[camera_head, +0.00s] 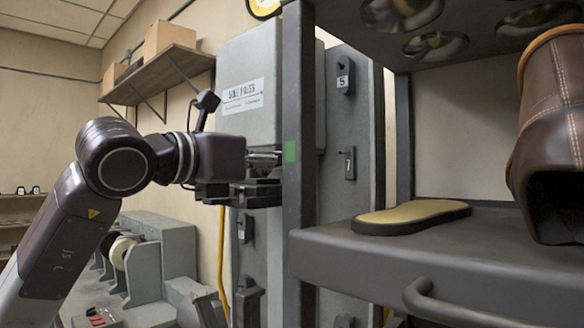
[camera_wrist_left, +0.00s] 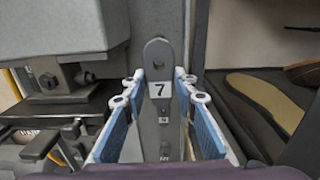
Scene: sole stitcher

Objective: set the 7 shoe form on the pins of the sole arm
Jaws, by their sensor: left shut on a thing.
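A dark press part (camera_wrist_left: 62,85) lies left of the fingers. I cannot make out the pins. My right gripper is not in view.
A grey panel (camera_head: 335,110) carries holders labelled 5 and 7. A dark shelf (camera_head: 440,250) to the right bears a tan sole (camera_head: 412,214) and a brown boot (camera_head: 555,120). The dark post (camera_head: 299,120) stands close to my left gripper.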

